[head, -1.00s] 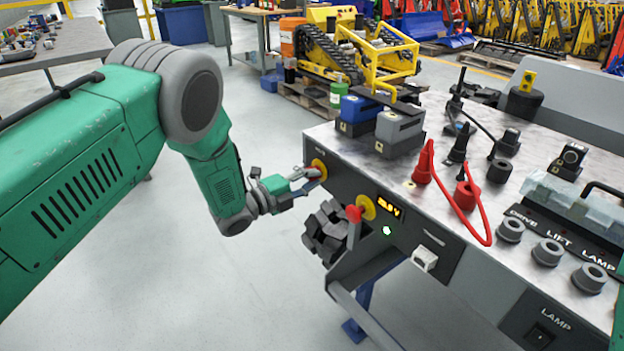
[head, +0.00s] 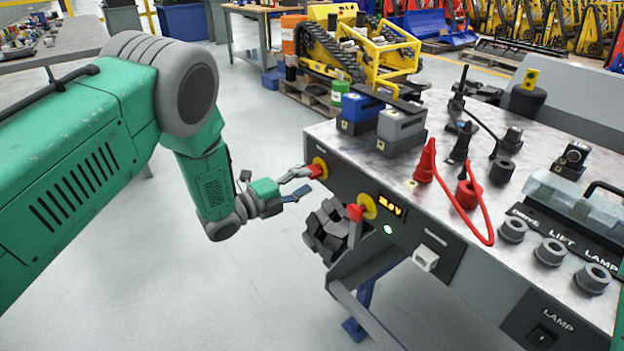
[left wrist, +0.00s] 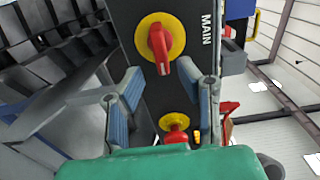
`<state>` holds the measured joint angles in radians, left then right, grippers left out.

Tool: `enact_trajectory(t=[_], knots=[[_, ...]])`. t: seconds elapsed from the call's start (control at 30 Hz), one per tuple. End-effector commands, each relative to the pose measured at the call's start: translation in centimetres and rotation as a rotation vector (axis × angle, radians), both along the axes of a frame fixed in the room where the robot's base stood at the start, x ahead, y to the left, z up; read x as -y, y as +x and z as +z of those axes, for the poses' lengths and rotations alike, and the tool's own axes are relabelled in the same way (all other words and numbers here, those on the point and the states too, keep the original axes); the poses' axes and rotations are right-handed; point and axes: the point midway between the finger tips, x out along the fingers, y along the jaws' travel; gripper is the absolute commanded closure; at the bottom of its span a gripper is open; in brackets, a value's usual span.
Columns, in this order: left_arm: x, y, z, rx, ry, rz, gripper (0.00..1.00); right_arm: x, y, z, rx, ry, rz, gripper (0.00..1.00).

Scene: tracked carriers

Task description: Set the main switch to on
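The main switch (head: 319,168) is a red handle on a yellow disc at the left end of the bench's front panel. In the left wrist view the main switch (left wrist: 163,48) shows beside the word MAIN, its handle lying along the word's reading direction. My left gripper (head: 296,185) is open, empty and just left of the switch, apart from it. In the left wrist view its two fingers (left wrist: 165,100) are spread wide, with the handle beyond them. My right gripper is not in view.
Open floor lies left of the bench.

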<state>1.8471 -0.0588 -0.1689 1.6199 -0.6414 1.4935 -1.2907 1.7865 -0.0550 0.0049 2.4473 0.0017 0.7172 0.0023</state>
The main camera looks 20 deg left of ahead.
Motion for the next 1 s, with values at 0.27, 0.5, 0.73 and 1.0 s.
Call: enact_trajectory(t=[0.27, 0.5, 0.73, 1.0], knots=[[-3.8, -4.7, -0.1, -0.004, 0.002, 0.002, 0.69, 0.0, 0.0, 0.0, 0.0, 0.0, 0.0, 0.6], [-5.5, -6.9, -0.2, -0.004, 0.002, 0.0, 0.69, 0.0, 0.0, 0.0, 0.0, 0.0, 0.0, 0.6], [-5.7, -7.2, -0.2, -0.003, 0.001, -0.001, 0.69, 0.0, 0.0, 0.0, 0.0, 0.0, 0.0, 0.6], [-5.7, -7.1, -0.2, -0.003, 0.001, -0.001, 0.69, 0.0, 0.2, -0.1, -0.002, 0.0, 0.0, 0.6]])
